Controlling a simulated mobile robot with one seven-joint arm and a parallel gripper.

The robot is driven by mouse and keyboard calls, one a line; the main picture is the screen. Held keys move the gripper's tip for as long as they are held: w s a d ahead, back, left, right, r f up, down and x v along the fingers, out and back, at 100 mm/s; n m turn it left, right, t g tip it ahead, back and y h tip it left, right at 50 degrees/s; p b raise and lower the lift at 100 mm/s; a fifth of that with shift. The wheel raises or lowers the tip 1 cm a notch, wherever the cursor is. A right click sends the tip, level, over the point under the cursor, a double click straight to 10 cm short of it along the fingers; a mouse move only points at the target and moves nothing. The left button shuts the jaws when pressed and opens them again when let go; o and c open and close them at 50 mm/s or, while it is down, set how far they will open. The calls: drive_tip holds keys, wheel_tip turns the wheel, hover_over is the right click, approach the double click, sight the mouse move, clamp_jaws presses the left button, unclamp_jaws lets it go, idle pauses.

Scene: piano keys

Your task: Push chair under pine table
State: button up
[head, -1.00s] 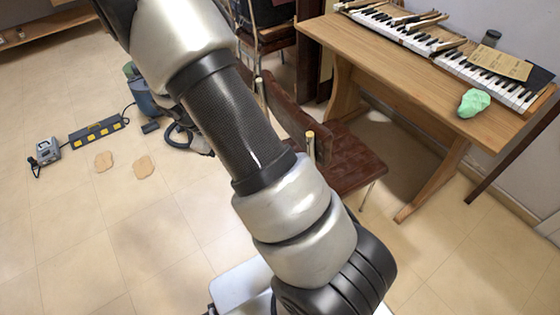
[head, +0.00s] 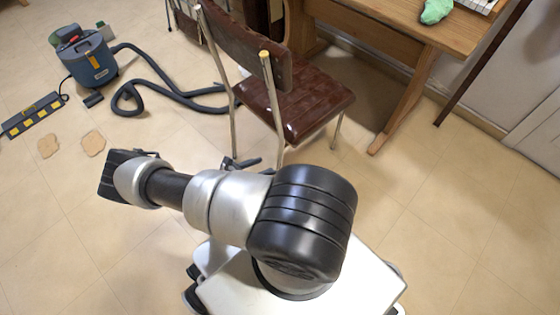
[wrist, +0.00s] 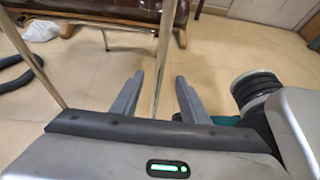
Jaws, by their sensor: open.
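The chair (head: 300,104) has a brown seat, a brown backrest and pale metal legs. It stands upright in front of the pine table (head: 405,28), with its seat close to the table's slanted wooden leg (head: 408,98). Its backrest is on the near left side, away from the table. In the wrist view my gripper (wrist: 158,84) is open, and one pale chair post (wrist: 164,45) shows between its fingers; I cannot tell if they touch it. Another post shows at the left, with brown chair parts above. In the head view my arm lies low beside the chair.
A blue vacuum cleaner (head: 88,62) and its dark hose (head: 172,86) lie left of the chair, the hose reaching near its legs. A power strip (head: 32,115) and two flat tan pieces (head: 93,143) lie farther left. The floor at right is clear.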

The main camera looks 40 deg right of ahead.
sight(279, 160)
drive_tip(key=b+x, duration=0.1)
drive_tip(key=x, duration=0.9)
drive_tip(key=shift+d+f, duration=0.2)
drive_tip(key=shift+d, duration=0.2)
drive_tip(key=shift+c, duration=0.5)
